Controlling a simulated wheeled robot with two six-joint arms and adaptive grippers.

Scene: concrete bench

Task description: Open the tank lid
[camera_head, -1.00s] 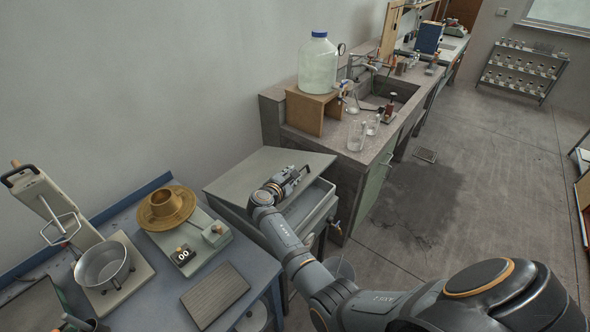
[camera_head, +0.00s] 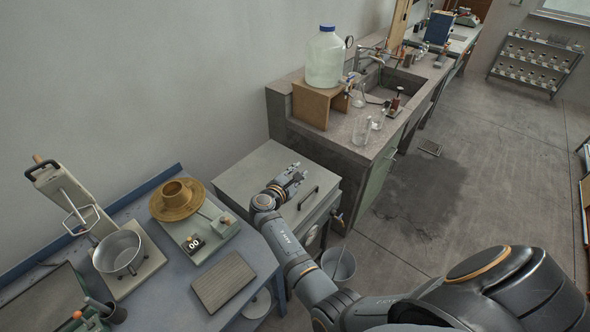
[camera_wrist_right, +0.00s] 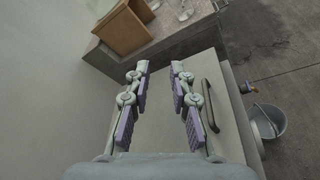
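The tank is a grey box (camera_head: 322,219) with a flat pale grey lid (camera_head: 243,178) between the blue bench and the stone sink counter. The lid lies flat on the tank and looks closed. A dark bar handle (camera_head: 308,198) stands near its right edge; the handle also shows in the wrist view (camera_wrist_right: 209,104). My right gripper (camera_head: 297,176) is over the lid, left of and beyond the handle. In the wrist view its two fingers (camera_wrist_right: 160,75) are apart with nothing between them, and the handle lies outside the right finger. My left gripper is not in view.
A grey bucket (camera_head: 338,266) stands on the floor right of the tank, below a small tap (camera_head: 337,217). A wooden stand (camera_head: 314,105) with a large bottle (camera_head: 324,60) is on the counter behind. A scale with a brass ring (camera_head: 177,199) sits on the bench at left.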

